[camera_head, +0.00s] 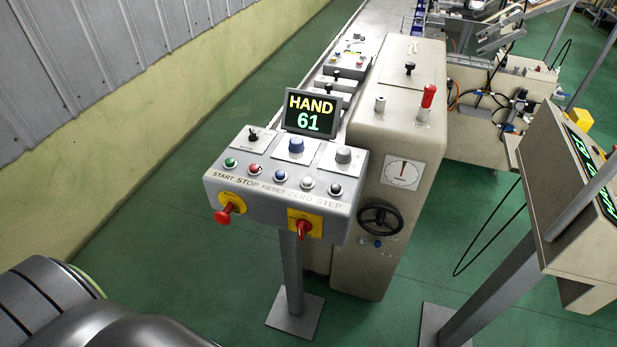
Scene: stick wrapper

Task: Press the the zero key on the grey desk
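The grey desk (264,204) is a sloped control panel on a post, in the middle of the head view. Its front row of keys is labelled START, STOP, RESET, ZERO and STEP. The zero key (307,183) is a small whitish button, fourth from the left. It sits between the blue reset key (280,176) and the black step key (335,189). A display (311,113) behind the keys reads HAND 61. Neither gripper shows; only dark rounded links, likely of my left arm, fill the bottom left corner.
A red mushroom knob (227,213) and a red rotary switch (303,228) stick out of the desk front. A beige machine (378,262) with a black handwheel (380,217) stands right behind the desk. A slanted-post console (575,190) is at the right. Green floor is clear in front.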

